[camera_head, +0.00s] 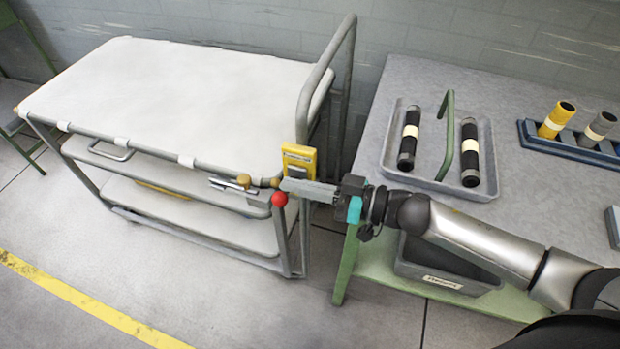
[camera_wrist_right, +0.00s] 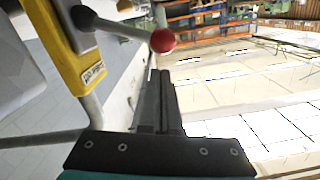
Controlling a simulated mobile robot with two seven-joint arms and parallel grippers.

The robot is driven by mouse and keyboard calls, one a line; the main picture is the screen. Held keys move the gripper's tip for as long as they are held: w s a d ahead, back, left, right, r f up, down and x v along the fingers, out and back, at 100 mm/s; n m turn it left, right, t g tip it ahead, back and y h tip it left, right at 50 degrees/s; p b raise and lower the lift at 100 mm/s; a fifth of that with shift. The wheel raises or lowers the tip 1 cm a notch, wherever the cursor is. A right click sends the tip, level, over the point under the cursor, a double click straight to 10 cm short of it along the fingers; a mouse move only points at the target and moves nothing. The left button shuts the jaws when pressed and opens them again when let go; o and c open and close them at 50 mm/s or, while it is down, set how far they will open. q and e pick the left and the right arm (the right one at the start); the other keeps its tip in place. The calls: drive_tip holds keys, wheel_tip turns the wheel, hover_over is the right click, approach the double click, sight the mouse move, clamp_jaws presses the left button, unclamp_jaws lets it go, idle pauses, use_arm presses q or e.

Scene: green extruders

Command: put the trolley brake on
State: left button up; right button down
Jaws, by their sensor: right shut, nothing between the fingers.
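The trolley (camera_head: 190,80) stands at the left, with a white top and lower shelves in a grey tube frame. A yellow brake box (camera_head: 299,157) sits at its right front corner, by the tall handle. A lever with a red knob (camera_head: 279,199) is beside the box; the knob also shows in the right wrist view (camera_wrist_right: 163,40), with the yellow box (camera_wrist_right: 75,50) left of it. My right gripper (camera_head: 286,184) is shut and empty, its fingertips close to the red knob and below the yellow box. I cannot tell whether it touches the lever. My left gripper is not in view.
A green-legged table (camera_head: 540,215) stands to the right under my right arm. It bears a grey tray (camera_head: 488,190) with two black cylinders and a blue rack (camera_head: 575,150). A grey bin (camera_head: 440,268) is below. The floor in front of the trolley is clear.

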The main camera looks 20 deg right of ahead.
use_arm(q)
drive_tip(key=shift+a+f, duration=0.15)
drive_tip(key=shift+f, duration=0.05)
use_arm(e)
drive_tip(key=shift+a+f, duration=0.15)
drive_tip(key=shift+f, duration=0.4)
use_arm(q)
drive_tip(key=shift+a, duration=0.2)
use_arm(e)
drive_tip(key=shift+s, duration=0.1)
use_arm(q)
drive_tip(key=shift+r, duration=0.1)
use_arm(e)
drive_tip(key=shift+s+a+f+n, duration=0.15)
drive_tip(key=shift+f+n, duration=0.05)
drive_tip(key=shift+n, duration=0.2)
